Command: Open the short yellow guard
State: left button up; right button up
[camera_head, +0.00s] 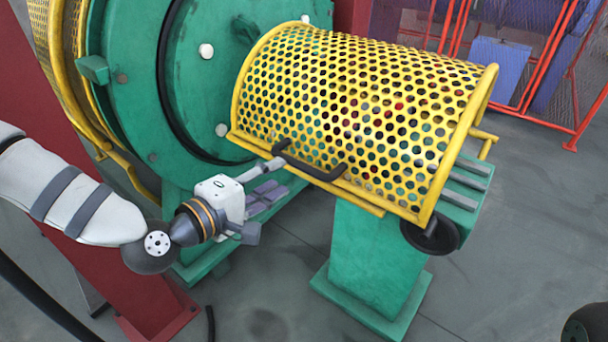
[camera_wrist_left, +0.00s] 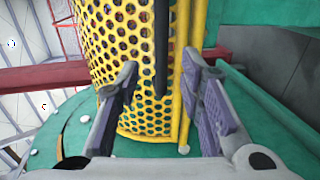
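The short yellow guard (camera_head: 360,110) is a curved perforated cover, lying down over the green machine in the head view. Its black handle (camera_head: 318,172) is on the lower front edge. In the left wrist view the guard (camera_wrist_left: 118,45) fills the upper middle, with the dark handle bar (camera_wrist_left: 161,45) in front of it. My left gripper (camera_head: 272,178) is open and empty, just below and left of the handle. In the wrist view its fingers (camera_wrist_left: 162,78) are spread on either side of the handle's line; I see no contact. My right gripper is not in view.
A large green round housing (camera_head: 200,80) stands left of the guard. A green pedestal (camera_head: 375,255) is below it, with a black handwheel (camera_head: 430,235) at its right. A red-orange fence (camera_head: 545,75) is at the back right. Grey floor (camera_head: 510,270) is free at the lower right.

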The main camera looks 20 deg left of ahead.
aim_at(297, 166)
pick_arm(q)
jog(key=b+x, duration=0.1)
jog(key=x, duration=0.7)
grip_shut()
